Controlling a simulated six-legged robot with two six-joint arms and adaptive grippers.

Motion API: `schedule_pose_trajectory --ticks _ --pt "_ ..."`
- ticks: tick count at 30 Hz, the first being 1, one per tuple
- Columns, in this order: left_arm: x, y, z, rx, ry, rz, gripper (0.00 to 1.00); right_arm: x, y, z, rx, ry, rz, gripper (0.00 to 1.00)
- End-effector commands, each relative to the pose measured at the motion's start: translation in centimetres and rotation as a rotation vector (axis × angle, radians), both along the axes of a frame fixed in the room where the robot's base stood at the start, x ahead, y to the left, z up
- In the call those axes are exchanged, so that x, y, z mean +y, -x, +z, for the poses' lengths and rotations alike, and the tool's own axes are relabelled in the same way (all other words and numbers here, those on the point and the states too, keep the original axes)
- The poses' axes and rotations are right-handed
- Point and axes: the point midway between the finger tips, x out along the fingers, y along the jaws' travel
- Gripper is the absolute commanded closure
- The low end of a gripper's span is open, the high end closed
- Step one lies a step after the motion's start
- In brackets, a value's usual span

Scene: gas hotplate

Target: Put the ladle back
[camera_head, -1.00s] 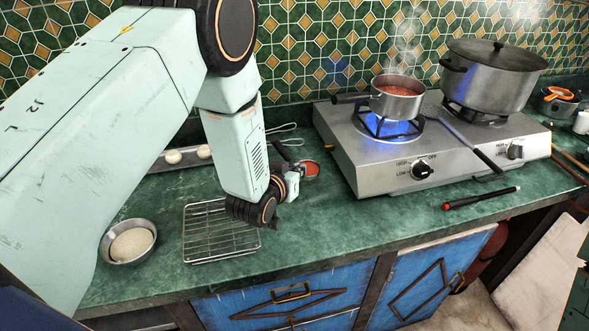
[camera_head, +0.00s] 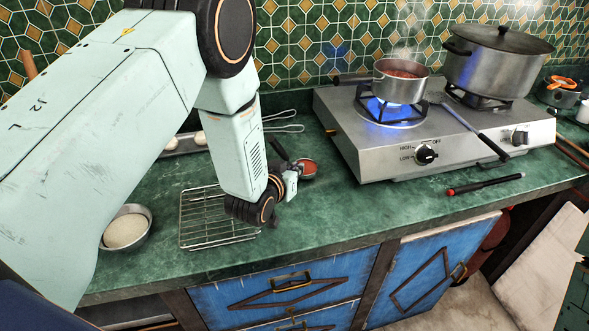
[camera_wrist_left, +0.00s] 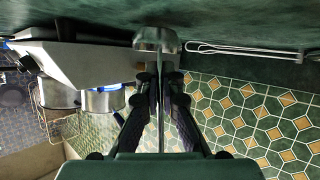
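My left gripper (camera_head: 286,170) is held over the counter, past the wire rack's right side. It is shut on the ladle (camera_head: 308,170), whose small metal bowl holds red sauce. A dark handle end sticks up to the left behind the gripper. In the left wrist view the fingertips (camera_wrist_left: 160,78) close together just below the ladle's silver bowl (camera_wrist_left: 156,40); that picture is upside down. The grip on the handle is partly hidden. A saucepan (camera_head: 402,88) of red sauce sits on the lit left burner. My right gripper is not in view.
The hotplate (camera_head: 375,150) stands to the right, with a lidded pot (camera_head: 490,68) and a black-handled utensil (camera_head: 478,132). A dark pen-like tool (camera_head: 485,185) lies in front.

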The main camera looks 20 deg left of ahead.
Motion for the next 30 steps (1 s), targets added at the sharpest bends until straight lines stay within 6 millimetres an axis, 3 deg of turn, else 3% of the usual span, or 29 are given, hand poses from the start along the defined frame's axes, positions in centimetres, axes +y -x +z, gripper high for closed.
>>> schedule_pose_trajectory --ticks 20,21,30 --pt "0.0 0.0 -1.2 -0.002 0.000 0.000 1.00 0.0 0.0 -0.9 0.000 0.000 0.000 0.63" --pt "0.0 0.0 -1.1 -0.002 0.000 0.000 0.92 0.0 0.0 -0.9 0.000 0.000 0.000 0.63" --pt "0.0 0.0 -1.1 -0.001 0.000 0.000 0.68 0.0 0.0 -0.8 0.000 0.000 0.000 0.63"
